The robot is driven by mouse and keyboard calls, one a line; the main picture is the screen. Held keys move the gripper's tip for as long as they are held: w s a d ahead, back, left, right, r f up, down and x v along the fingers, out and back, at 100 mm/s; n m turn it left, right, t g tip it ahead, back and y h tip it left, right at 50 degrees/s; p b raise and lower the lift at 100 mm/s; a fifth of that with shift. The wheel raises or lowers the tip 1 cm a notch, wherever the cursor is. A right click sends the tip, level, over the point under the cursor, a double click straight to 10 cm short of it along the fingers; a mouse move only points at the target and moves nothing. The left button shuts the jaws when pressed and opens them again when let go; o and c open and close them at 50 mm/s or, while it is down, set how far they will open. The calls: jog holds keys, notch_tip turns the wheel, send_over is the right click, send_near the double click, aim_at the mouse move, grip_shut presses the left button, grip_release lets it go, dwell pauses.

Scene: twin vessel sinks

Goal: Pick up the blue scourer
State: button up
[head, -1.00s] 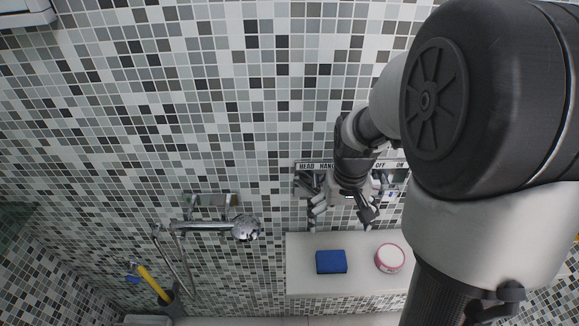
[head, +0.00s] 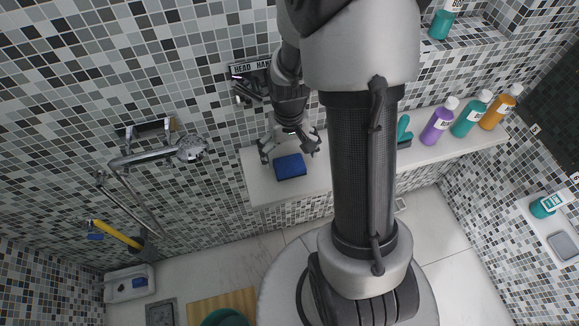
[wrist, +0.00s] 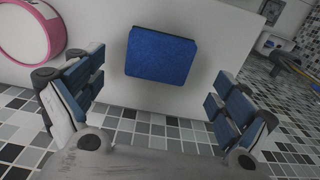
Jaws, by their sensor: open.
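The blue scourer (head: 290,166) lies flat on the white ledge (head: 262,181) in the head view. In the wrist view the scourer (wrist: 161,54) sits ahead of the fingers, near the middle of the gap between them. My gripper (head: 290,146) is open and empty, just above and behind the scourer in the head view. Its two fingers also show in the wrist view (wrist: 158,103), spread wide on either side. The scourer appears apart from both fingers. Its near face is fully visible in the wrist view.
A round pink-rimmed item (wrist: 30,30) lies beside the scourer. Purple (head: 439,121), teal (head: 471,114) and orange (head: 497,107) bottles stand along the ledge to the right. A chrome shower fitting (head: 155,153) is on the wall at left. The tiled wall is close behind my gripper.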

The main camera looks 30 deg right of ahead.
aim_at(290, 164)
notch_tip(290, 164, down, 4)
jog(key=shift+f+b, duration=0.2)
jog(key=shift+b, duration=0.7)
jog(key=shift+r, duration=0.1)
jog(key=c, duration=1)
notch_tip(290, 164, up, 20)
jog(key=p, duration=0.7)
